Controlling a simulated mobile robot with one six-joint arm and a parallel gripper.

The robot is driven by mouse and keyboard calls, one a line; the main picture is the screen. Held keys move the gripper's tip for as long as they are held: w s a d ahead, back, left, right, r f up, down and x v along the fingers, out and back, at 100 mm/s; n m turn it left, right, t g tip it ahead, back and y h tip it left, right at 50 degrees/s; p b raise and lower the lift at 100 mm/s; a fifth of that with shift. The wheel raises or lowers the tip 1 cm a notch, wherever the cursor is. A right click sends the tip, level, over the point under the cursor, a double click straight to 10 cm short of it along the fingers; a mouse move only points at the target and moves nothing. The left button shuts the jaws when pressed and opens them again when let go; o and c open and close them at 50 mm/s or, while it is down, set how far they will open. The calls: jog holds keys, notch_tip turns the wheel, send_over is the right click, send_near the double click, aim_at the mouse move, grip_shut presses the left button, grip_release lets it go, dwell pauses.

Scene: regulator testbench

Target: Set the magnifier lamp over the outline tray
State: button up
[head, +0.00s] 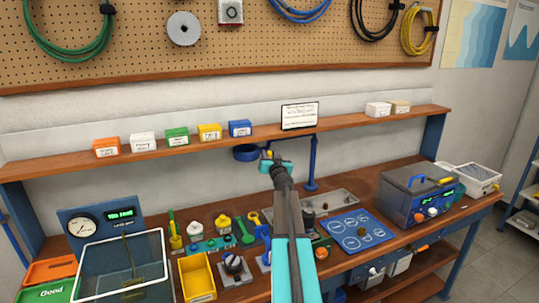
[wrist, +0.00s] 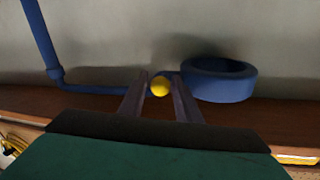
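The magnifier lamp has a blue ring head (head: 246,153) on a horizontal arm from a blue post (head: 311,165) at the back of the bench. In the wrist view the ring (wrist: 218,80) is at right and the post (wrist: 40,42) at left. A yellow knob (wrist: 160,86) on the lamp's arm shows between my gripper's fingers (wrist: 160,92). The fingers stand apart on either side of it; I cannot tell whether they touch it. My gripper (head: 272,162) is beside the lamp head in the head view. The blue outline tray (head: 342,224) lies on the bench, right of and nearer than the lamp.
A grey-blue machine (head: 408,195) and a white bin (head: 468,178) stand right of the tray. A yellow bin (head: 197,278), a clear-sided box (head: 120,265) and several small tools are at left. A shelf (head: 215,146) with small boxes and a sign runs behind the lamp.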

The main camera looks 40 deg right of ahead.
dwell(0.3)
grip_shut()
jog(key=shift+d, duration=0.25)
jog(key=shift+a, duration=0.25)
jog(key=shift+a+f+b, duration=0.1)
jog(key=shift+b, duration=0.25)
